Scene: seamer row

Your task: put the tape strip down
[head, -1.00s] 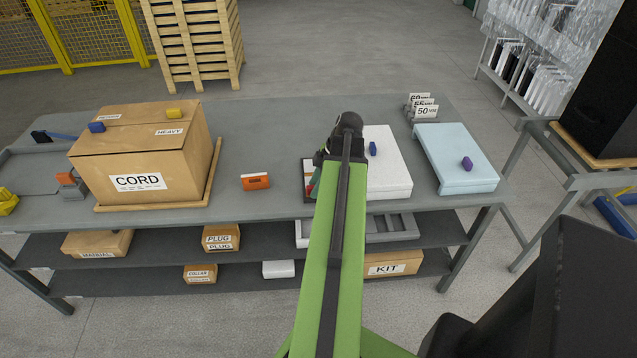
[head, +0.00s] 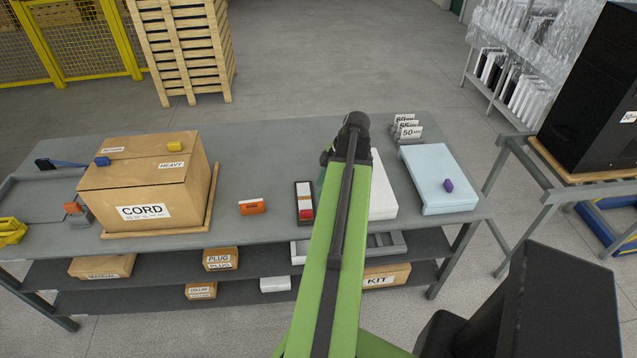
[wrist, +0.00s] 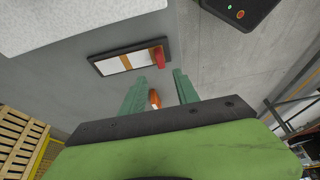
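A dark tray (head: 296,188) lies on the grey bench just left of my arm, with white and red on it. In the wrist view the tray (wrist: 94,60) shows white panels and orange bands, with a red strip (wrist: 159,57) at its right end. The red strip may be the tape strip; I cannot be sure. My gripper (wrist: 159,74) is open, its two green fingers apart with nothing held between them. The tray lies beyond the fingertips. In the head view my own arm mostly hides the gripper.
A small orange block (head: 252,207) stands left of the tray, and a large CORD carton (head: 145,185) farther left. A white slab (head: 382,190) lies partly behind my arm. A pale blue slab (head: 430,165) with a purple block is at right. Bare bench lies behind the orange block.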

